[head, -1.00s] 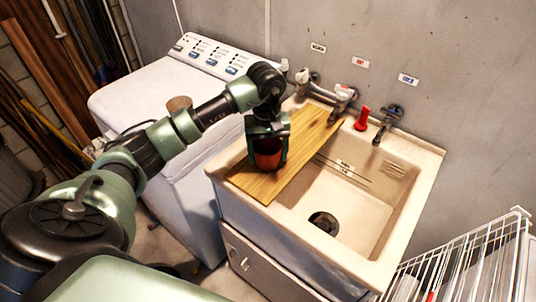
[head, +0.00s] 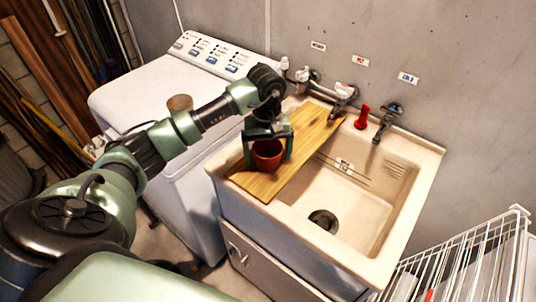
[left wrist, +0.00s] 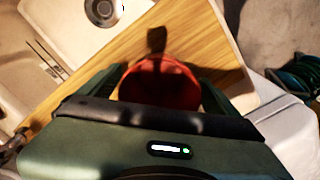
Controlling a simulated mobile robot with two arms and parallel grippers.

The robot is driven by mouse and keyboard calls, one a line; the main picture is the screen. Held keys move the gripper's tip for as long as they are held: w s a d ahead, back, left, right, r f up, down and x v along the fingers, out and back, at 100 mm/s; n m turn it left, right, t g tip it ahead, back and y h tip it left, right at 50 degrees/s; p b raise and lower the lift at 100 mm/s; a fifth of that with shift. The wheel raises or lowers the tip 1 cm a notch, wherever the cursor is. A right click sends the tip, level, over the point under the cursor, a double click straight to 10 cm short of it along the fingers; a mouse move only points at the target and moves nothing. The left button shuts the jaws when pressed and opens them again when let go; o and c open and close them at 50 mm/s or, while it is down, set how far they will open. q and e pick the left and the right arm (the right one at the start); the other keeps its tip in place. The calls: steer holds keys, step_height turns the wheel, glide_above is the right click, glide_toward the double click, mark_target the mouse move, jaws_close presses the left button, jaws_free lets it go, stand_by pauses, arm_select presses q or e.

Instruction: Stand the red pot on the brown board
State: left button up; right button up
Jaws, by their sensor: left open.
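The red pot (head: 267,155) stands upright on the brown board (head: 308,134), near the board's front left end. The board lies across the left part of the sink. My left gripper (head: 268,157) is open, with one finger on each side of the pot. In the left wrist view the pot (left wrist: 160,83) sits between the spread fingers, with its open rim facing the camera, and the board (left wrist: 190,35) shows beneath it. Whether the fingers touch the pot I cannot tell. My right gripper is not in view.
The sink basin (head: 345,205) is right of the board, with taps (head: 340,92) and a red bottle-like object (head: 362,117) at its back edge. A white washing machine (head: 150,90) stands left, with a brown cup-like object (head: 179,104) on it. A white rack (head: 465,262) is at lower right.

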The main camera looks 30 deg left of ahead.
arm_select(q)
step_height(320, 180, up, 12)
steer(key=b, duration=0.2)
steer(key=shift+f+b, duration=0.25)
steer(key=shift+b, duration=0.05)
steer(key=shift+s, duration=0.1)
